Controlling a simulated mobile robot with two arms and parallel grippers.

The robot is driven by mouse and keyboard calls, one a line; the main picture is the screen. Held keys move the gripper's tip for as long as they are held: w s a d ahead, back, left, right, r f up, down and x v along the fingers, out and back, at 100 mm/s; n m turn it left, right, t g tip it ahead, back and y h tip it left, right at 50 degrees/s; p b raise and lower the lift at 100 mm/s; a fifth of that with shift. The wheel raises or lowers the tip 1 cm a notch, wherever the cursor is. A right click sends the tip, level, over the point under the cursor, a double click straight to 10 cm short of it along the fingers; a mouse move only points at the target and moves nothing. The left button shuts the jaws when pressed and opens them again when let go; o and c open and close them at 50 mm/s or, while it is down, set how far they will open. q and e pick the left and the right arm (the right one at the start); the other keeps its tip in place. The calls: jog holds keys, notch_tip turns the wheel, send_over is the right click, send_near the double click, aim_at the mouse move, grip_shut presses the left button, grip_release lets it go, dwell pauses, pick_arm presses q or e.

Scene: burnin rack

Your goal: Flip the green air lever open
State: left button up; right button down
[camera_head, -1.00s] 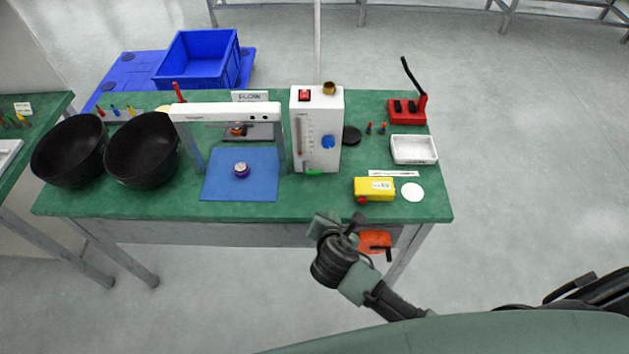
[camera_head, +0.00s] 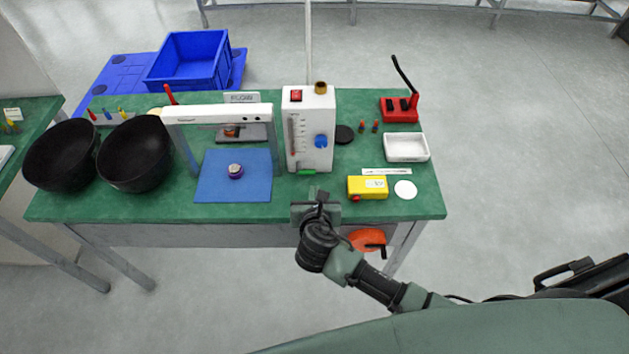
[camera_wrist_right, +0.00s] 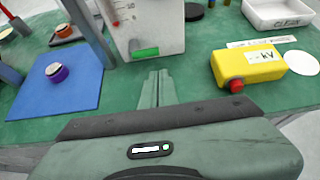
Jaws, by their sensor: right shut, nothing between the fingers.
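The green air lever (camera_head: 306,172) is a small bar low on the front of the white flow-meter box (camera_head: 311,130). In the right wrist view the lever (camera_wrist_right: 146,54) lies roughly level across the foot of the white box (camera_wrist_right: 150,25). My right gripper (camera_head: 320,192) is at the front edge of the green bench, just short of the lever. In the right wrist view its fingers (camera_wrist_right: 158,75) are together with nothing between them, pointing at the lever, with a gap left. My left gripper is out of view.
A yellow box with a red button (camera_head: 367,187) stands right of the gripper. A blue mat (camera_head: 208,185) with a purple-ringed piece (camera_head: 236,171) lies left. A white tray (camera_head: 406,147) is farther right. An orange item (camera_head: 367,239) sits below the bench edge.

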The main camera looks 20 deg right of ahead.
jog(key=x, duration=0.7)
jog(key=shift+w, duration=0.1)
jog(key=shift+w, duration=0.1)
